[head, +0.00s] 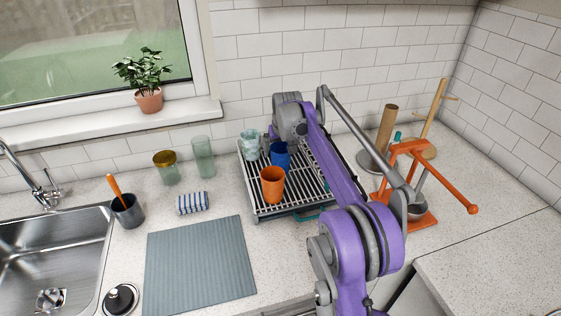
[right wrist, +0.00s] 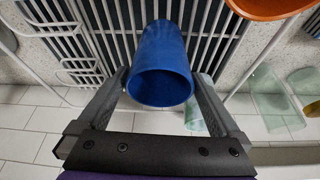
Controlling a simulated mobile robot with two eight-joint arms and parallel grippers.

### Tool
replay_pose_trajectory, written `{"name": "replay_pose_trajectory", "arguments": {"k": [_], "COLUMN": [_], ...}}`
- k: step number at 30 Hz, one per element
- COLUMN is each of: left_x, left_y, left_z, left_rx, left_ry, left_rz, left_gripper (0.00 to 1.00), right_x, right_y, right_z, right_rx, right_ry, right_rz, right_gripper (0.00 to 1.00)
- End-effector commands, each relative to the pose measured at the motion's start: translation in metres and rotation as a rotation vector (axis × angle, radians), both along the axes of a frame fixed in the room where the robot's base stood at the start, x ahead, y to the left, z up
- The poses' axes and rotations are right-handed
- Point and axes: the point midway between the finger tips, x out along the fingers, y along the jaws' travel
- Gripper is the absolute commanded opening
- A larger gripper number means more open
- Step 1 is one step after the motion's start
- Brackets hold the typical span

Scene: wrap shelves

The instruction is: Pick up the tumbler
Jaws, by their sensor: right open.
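A blue tumbler (head: 280,155) stands on the dish rack (head: 265,210), partly hidden by my right arm in the head view. In the right wrist view the blue tumbler (right wrist: 162,70) has its open mouth facing the camera and lies between the two fingers of my right gripper (right wrist: 163,78). The fingers are apart, one on each side of it; I cannot tell whether they touch it. An orange cup (head: 273,184) and a pale green marbled cup (head: 250,144) stand near it on the rack. My left gripper is not in view.
Two green glass vessels, one gold-topped (head: 165,167) and one tall (head: 203,157), stand left of the rack. A striped cloth (head: 193,203), grey mat (head: 200,262), dark cup with orange handle (head: 127,211) and sink lie further left. An orange press (head: 410,185) stands at right.

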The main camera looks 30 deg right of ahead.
Motion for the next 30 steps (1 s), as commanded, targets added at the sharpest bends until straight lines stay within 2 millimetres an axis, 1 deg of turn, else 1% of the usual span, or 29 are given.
{"name": "replay_pose_trajectory", "arguments": {"k": [1, 5, 12, 14, 15, 20, 24, 25, 30], "left_x": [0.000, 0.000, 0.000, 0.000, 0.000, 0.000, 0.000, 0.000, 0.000], "left_y": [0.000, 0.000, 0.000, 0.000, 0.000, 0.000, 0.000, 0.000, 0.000], "left_z": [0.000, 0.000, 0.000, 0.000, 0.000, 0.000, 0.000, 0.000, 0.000], "left_rx": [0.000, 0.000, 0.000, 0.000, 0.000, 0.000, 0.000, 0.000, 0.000], "left_ry": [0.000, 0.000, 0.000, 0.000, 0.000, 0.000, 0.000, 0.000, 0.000], "left_rz": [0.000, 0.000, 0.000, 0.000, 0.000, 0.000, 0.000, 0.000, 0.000], "left_gripper": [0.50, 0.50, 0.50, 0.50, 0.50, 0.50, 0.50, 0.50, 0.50], "right_x": [0.003, 0.007, 0.008, 0.008, 0.008, 0.008, 0.008, 0.008, 0.008], "right_y": [-0.001, -0.002, -0.003, -0.003, -0.003, -0.002, -0.003, -0.003, -0.003], "right_z": [-0.007, -0.018, -0.020, -0.020, -0.020, -0.020, -0.020, -0.019, -0.019], "right_rx": [0.000, 0.000, 0.000, 0.000, 0.000, 0.000, 0.000, 0.000, 0.000], "right_ry": [0.000, 0.000, 0.000, 0.000, 0.000, 0.000, 0.000, 0.000, 0.000], "right_rz": [0.000, 0.000, 0.000, 0.000, 0.000, 0.000, 0.000, 0.000, 0.000], "right_gripper": [1.00, 1.00, 1.00, 0.91, 0.84, 0.55, 0.30, 0.28, 0.28]}}
